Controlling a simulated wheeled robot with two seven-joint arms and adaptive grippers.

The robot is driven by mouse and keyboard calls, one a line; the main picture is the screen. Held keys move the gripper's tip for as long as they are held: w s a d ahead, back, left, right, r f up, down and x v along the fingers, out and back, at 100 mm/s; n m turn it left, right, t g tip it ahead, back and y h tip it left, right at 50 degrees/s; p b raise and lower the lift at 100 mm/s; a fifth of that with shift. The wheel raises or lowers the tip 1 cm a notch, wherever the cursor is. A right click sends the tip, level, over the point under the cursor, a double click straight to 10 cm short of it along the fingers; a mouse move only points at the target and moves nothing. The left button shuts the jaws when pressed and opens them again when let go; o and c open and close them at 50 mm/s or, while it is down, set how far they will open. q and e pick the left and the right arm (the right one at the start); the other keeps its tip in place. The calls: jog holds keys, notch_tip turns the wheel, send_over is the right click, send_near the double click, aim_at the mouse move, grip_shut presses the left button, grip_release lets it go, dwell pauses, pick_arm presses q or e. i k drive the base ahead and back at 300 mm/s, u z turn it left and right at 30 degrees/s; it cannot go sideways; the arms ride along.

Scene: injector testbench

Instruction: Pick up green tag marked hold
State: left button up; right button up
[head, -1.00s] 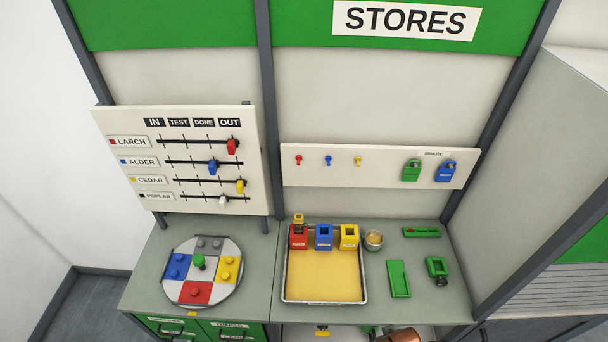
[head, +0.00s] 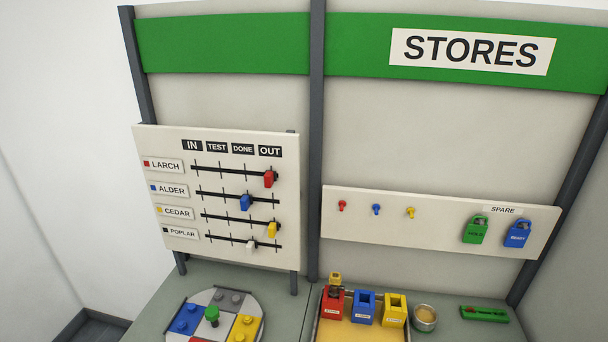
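The green tag marked hold (head: 476,232) hangs on the right part of the white peg board (head: 440,212), under the "SPARE" label. It has a dark loop at its top, and its lettering is small. A blue tag (head: 518,234) hangs just to its right, apart from it. Neither of my grippers shows in the head view.
Red, blue and yellow pegs sit on the board's left. A slider board (head: 225,240) stands at left, above a round coloured plate (head: 245,300).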

aim_at(474, 233)
jog(key=z, duration=1.35)
